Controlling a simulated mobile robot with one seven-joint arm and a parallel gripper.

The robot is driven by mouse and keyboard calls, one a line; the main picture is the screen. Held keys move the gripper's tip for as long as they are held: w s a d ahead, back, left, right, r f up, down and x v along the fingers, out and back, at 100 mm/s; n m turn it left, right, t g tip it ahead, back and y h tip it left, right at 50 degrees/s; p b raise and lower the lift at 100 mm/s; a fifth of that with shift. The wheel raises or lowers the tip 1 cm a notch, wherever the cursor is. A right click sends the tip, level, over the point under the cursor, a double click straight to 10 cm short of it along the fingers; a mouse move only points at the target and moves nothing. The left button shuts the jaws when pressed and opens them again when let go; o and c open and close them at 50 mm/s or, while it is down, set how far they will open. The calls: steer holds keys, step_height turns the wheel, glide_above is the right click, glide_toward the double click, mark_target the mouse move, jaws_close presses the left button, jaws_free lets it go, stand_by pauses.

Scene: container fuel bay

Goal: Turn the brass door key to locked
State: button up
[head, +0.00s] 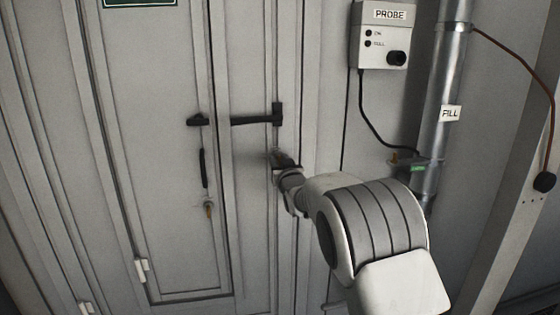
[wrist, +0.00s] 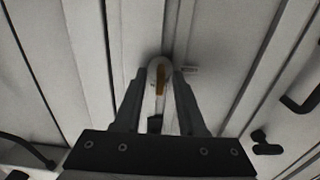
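My gripper (head: 284,160) is in front of the grey panel to the right of the door leaf in the head view. In the wrist view its two fingers (wrist: 160,82) stand apart, with a gap between them. In or just beyond that gap is a pale rounded piece with an upright brass strip (wrist: 161,80); I cannot tell whether the fingers touch it. In the head view my gripper hides that spot. A small brass piece, looking like a key (head: 208,208), sits on the door below the black vertical handle (head: 203,168), apart from my gripper and to its lower left.
A black latch (head: 198,120) and a black bar with a bracket (head: 277,113) are above my gripper. To the right are a PROBE box (head: 379,55) with a hanging cable and a metal FILL pipe (head: 449,70). The lower door face is clear.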

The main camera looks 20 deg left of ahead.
jaws_close()
steer(key=shift+w+f+m+b, duration=0.1)
steer(key=shift+m+b, duration=0.2)
steer(key=shift+b, duration=0.2)
steer(key=m+b, duration=0.2)
steer(key=b, duration=0.1)
steer(key=shift+d+f+m, duration=0.1)
steer(key=shift+f+m, duration=0.05)
steer(key=shift+m, duration=0.25)
steer(key=m+b, duration=0.4)
steer(key=shift+m+b, duration=0.3)
steer(key=shift+b, duration=0.1)
steer(key=m+b, duration=0.4)
steer(key=m, duration=0.1)
steer(key=m+b, duration=0.2)
steer(key=m, duration=0.3)
steer(key=shift+r, duration=0.2)
